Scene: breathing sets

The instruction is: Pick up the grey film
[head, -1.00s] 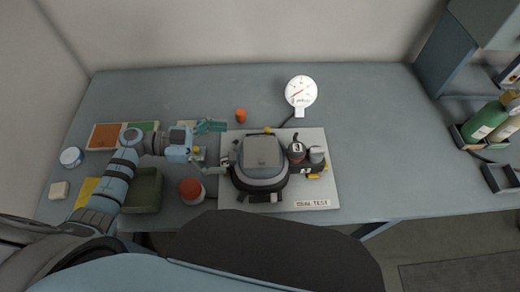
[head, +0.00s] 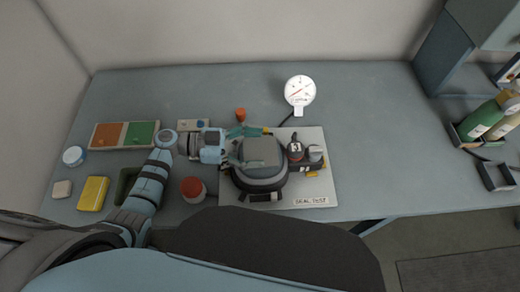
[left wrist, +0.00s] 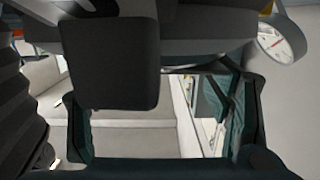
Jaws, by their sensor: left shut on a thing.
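The grey film (head: 264,151) is a flat square lying over the face of the dark breathing set (head: 262,184) on the pale test board (head: 312,186). My left gripper (head: 246,145) has come in from the left and is at the film's left and upper edge, shut on it. The left wrist view shows the gripper's dark fingers (left wrist: 165,115) close up with a grey surface (left wrist: 130,135) between them. A dark block hides much of that view, so the exact contact is not clear. My right gripper is not in view.
A gauge (head: 300,91) stands behind the board. Dark-capped canisters (head: 297,152) are right of the set. An orange cap (head: 241,115) is close behind my gripper, and a red-lidded jar (head: 193,188) is in front. An orange and green tray (head: 125,135) lies left.

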